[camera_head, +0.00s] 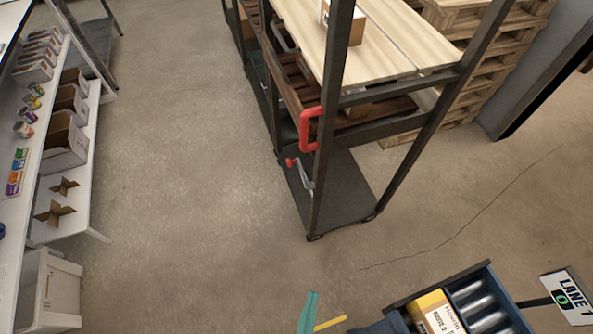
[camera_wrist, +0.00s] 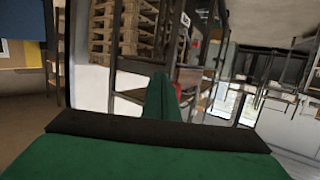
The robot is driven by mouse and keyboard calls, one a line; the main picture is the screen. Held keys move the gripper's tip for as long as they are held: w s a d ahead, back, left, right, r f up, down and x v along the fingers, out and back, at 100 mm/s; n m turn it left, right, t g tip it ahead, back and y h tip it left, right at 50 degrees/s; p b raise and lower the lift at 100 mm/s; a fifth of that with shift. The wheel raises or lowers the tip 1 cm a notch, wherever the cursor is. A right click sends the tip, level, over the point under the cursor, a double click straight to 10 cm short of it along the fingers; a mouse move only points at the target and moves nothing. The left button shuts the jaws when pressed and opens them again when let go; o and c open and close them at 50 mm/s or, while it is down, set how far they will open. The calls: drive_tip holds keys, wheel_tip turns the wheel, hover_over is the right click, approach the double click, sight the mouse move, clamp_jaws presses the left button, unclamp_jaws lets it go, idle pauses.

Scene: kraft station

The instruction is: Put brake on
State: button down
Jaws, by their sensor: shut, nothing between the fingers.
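A dark metal cart (camera_head: 340,185) with wooden boards on its shelves stands right of centre in the head view. A grey lever with a red knob (camera_head: 292,163), likely the brake, sits low on its near-left post. A red handle (camera_head: 311,130) is fixed higher on the same post. My gripper (camera_head: 309,304), with green fingers, is at the bottom edge, well in front of the cart and touching nothing visible. In the wrist view my gripper (camera_wrist: 159,98) is shut and empty. I cannot make out the lever there.
A blue bin (camera_head: 518,318) with a yellow box and metal cylinders is at the lower right, beside a lane sign (camera_head: 570,295). Wooden pallets (camera_head: 490,50) stand behind the cart. A white shelf (camera_head: 85,185) with boxes lines the left. The floor between is clear.

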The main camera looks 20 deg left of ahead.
drive_tip(key=w+a+f+n+t+y, duration=0.2)
drive_tip(key=w+f+n+y, duration=0.1)
drive_tip(key=w+f+n, duration=1.35)
drive_tip(key=w+a+f+n+y, duration=0.2)
drive_tip(key=w+n, duration=0.5)
drive_tip(key=n, duration=0.5)
drive_tip(key=w+a+f+n+g+y, duration=0.1)
drive_tip(key=w+a+f+n+y, duration=0.2)
drive_tip(key=n, duration=0.9)
drive_tip(key=w+a+y, duration=0.2)
drive_tip(key=w+a, duration=0.2)
drive_tip(key=w, duration=0.1)
drive_tip(key=shift+w+f, duration=0.2)
drive_tip(key=shift+w, duration=0.1)
drive_tip(key=shift+a, duration=0.15)
